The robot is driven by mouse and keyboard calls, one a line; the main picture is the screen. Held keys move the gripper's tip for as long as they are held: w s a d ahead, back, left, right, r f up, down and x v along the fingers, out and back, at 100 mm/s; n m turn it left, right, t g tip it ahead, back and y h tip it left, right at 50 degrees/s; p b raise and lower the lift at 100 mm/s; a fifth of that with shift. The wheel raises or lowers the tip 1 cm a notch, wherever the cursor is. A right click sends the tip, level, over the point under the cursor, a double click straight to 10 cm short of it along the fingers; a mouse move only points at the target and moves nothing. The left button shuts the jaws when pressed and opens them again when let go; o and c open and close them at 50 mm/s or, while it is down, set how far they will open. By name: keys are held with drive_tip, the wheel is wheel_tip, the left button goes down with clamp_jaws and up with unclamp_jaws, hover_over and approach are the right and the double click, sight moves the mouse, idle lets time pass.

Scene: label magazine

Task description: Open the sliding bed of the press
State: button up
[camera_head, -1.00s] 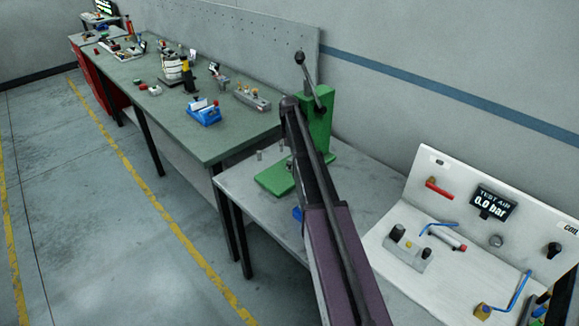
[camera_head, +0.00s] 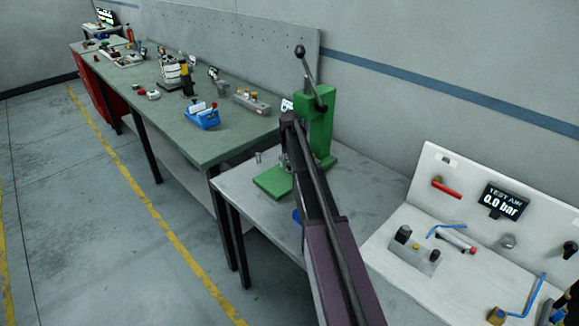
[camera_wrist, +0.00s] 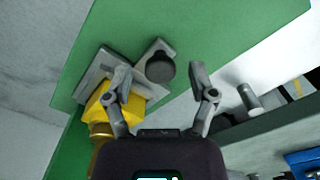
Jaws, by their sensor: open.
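The green press (camera_head: 318,125) stands on a grey table, with its ball-ended lever (camera_head: 306,75) raised and its green base plate (camera_head: 272,182) in front. My arm hides part of the press and my gripper in the head view. In the wrist view, a grey metal slide (camera_wrist: 95,72) lies against the green base (camera_wrist: 215,25). A round dark knob (camera_wrist: 160,67) sits at one end of it, and a yellow block (camera_wrist: 98,103) is beside it. My gripper (camera_wrist: 161,80) is open, with the knob showing between its fingertips. I cannot tell whether they touch it.
A white test panel (camera_head: 455,185) with a display stands at the right. A green-topped bench (camera_head: 190,137) at the left holds a blue bin (camera_head: 203,118) and several small fixtures. A small post (camera_wrist: 248,97) shows beside my right finger. The floor at left is clear.

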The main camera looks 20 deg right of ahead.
idle(0.3)
clamp_jaws()
drive_tip(key=s+a, duration=0.1)
drive_tip(key=a, duration=0.2)
drive_tip(key=s+a, duration=0.2)
drive_tip(key=a, duration=0.2)
drive_tip(key=s+a, duration=0.1)
drive_tip(key=a, duration=0.2)
drive_tip(key=shift+s+a, duration=0.25)
drive_tip(key=shift+a, duration=0.1)
unclamp_jaws()
drive_tip(key=shift+w, duration=0.1)
drive_tip(key=s+a+n, duration=0.1)
drive_tip(key=s+a, duration=0.2)
drive_tip(key=s, duration=0.6)
drive_tip(key=s+a+n, duration=0.2)
drive_tip(key=s, duration=0.8)
drive_tip(key=s+a+n, duration=0.1)
drive_tip(key=s+a, duration=0.2)
drive_tip(key=s, duration=0.7)
drive_tip(key=shift+a+n, duration=0.3)
drive_tip(key=shift+a, duration=0.05)
drive_tip(key=shift+w, duration=0.1)
